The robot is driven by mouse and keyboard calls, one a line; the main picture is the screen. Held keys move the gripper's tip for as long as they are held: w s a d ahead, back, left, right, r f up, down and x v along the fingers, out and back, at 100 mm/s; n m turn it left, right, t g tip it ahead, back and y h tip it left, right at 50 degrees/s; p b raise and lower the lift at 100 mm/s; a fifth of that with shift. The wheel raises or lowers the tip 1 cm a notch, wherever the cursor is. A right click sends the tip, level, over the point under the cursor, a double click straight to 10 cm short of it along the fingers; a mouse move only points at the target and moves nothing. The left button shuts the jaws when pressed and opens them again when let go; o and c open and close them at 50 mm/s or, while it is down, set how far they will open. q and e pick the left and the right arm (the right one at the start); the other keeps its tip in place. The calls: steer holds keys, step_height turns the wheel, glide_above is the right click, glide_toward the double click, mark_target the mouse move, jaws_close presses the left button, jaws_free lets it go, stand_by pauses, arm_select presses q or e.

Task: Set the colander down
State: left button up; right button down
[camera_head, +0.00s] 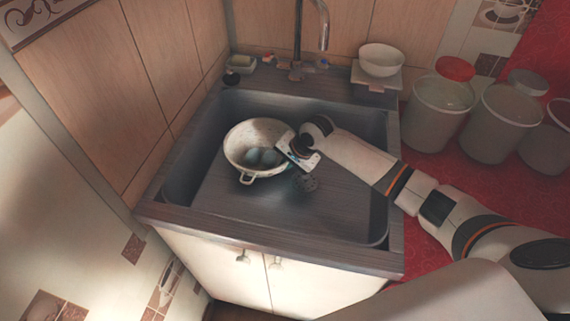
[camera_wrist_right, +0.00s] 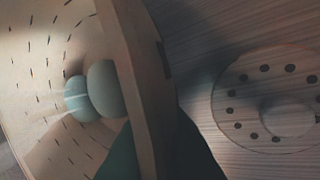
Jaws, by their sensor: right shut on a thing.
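The white colander (camera_head: 241,140) is inside the sink basin, left of its middle, with several bluish egg-like things (camera_head: 262,157) in it. Its slotted wall (camera_wrist_right: 35,60) and rim fill the left of the right wrist view, with two of the rounded things (camera_wrist_right: 106,88) showing. My right gripper (camera_head: 289,148) is shut on the colander's right rim. I cannot tell whether the colander's base touches the basin floor. My left gripper is not in view.
The sink (camera_head: 330,205) has free floor to the right and front. Its drain (camera_head: 306,183) lies right of the colander and also shows in the wrist view (camera_wrist_right: 270,95). A faucet (camera_head: 297,50) stands behind. A bowl on a scale (camera_head: 380,60) and several canisters (camera_head: 440,110) stand at right.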

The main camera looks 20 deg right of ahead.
steer(key=c, duration=1.6)
jaws_free()
steer(key=shift+o, duration=0.2)
steer(key=p+v, duration=0.1)
steer(key=v, duration=1.1)
steer(key=shift+r, duration=0.1)
